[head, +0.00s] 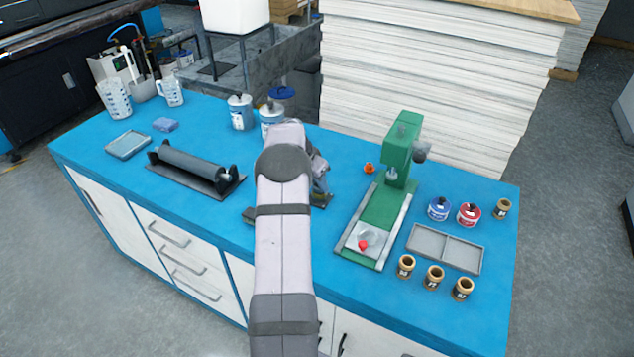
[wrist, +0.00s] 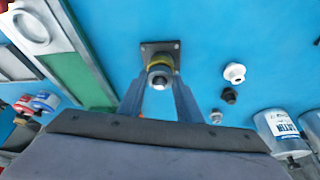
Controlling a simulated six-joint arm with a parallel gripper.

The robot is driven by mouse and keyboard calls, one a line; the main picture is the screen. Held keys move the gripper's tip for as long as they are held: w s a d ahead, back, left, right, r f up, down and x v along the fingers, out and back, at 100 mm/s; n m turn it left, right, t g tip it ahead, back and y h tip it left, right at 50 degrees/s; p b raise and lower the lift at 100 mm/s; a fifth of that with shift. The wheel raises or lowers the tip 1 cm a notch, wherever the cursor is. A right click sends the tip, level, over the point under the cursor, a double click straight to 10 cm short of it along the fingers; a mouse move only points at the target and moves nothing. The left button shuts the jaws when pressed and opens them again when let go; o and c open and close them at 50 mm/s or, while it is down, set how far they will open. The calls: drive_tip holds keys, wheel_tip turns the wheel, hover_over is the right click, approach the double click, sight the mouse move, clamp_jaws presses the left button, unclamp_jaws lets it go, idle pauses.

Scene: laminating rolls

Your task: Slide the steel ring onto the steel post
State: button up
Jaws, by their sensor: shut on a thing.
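In the wrist view a steel post (wrist: 159,83) stands on a dark square base plate (wrist: 147,47) bolted to the blue bench, and I see its bright round end. My gripper (wrist: 160,76) has its two fingers on either side of the post. In the head view my arm hides the ring and most of the post.
A green press (head: 397,150) stands right of my arm, with a grey divided tray (head: 446,249) and several small jars beyond. A black roller (head: 192,165) lies left. Canisters (head: 239,113) stand behind. A pale round part (wrist: 234,72) and a black knob (wrist: 228,94) lie near the post.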

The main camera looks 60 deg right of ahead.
sight(317, 187)
idle(0.3)
drive_tip(key=o, duration=1.7)
drive_tip(key=shift+f, duration=0.1)
drive_tip(key=shift+c, duration=0.2)
wheel_tip(317, 187, up, 9)
drive_tip(key=p, duration=0.4)
drive_tip(key=shift+p, duration=0.4)
